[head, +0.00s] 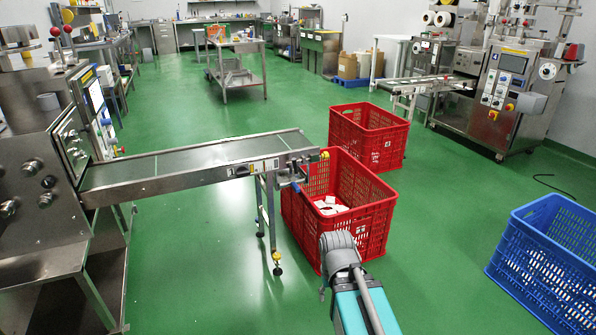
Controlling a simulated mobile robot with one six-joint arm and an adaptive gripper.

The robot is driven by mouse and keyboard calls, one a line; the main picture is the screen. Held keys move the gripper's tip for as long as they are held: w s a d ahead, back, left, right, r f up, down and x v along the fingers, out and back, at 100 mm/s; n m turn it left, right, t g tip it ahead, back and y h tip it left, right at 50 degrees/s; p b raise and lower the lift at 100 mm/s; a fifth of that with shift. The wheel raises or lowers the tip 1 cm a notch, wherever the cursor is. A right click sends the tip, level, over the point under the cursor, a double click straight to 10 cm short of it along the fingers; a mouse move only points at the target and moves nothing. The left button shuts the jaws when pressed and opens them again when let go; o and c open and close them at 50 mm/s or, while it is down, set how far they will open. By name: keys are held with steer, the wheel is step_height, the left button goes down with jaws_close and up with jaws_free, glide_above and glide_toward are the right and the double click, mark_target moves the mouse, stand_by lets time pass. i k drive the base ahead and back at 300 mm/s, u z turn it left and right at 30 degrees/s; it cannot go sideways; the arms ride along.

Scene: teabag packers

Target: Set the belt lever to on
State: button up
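The conveyor belt (190,160) runs from the steel machine at left toward the red crates. Its near side rail carries a small light control plate (257,167) with dark parts on it. A small blue part (296,187) sticks out below the rail near the belt's right end. I cannot tell which of these is the lever, or its setting. My arm rises from the bottom edge, with its grey joint in front of the near red crate.
A red crate (370,222) with white packets (331,205) stands under the belt's right end. Another red crate (372,112) stands behind it. A blue crate (520,290) is at right. A thin belt leg with a caster (277,262) stands left of the near crate. Green floor is clear between.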

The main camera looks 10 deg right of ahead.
mark_target(296, 173)
steer(key=u, duration=0.1)
steer(key=i, duration=1)
steer(key=z, duration=0.1)
